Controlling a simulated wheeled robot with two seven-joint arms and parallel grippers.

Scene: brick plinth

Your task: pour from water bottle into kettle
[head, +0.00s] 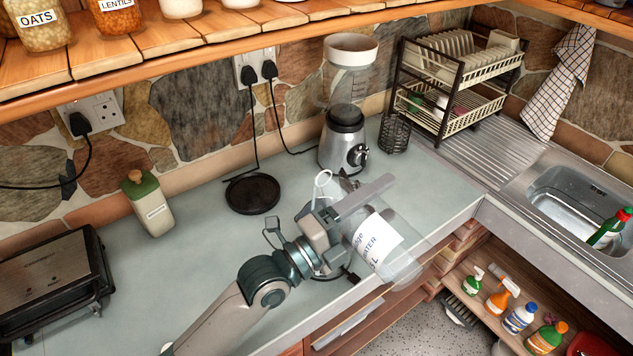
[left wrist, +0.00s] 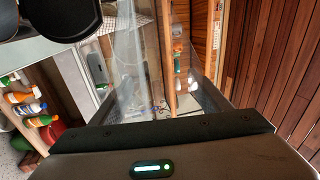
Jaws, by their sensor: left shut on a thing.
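A clear water bottle (head: 407,262) with a white label reading "WATER" is held tilted over the counter's front edge, one end towards the lower right. My left gripper (head: 353,206) is shut on it, its finger lying across the bottle near the upper end. A white loop (head: 322,179) shows just behind the gripper; I cannot tell what it belongs to. In the left wrist view a clear surface (left wrist: 128,75), likely the bottle, stands beyond the dark gripper edge. My right gripper is not in view.
A blender (head: 343,143) stands behind the bottle near the wall. A dish rack (head: 455,75) and sink (head: 575,200) are at right. The counter is clear between the container and my arm.

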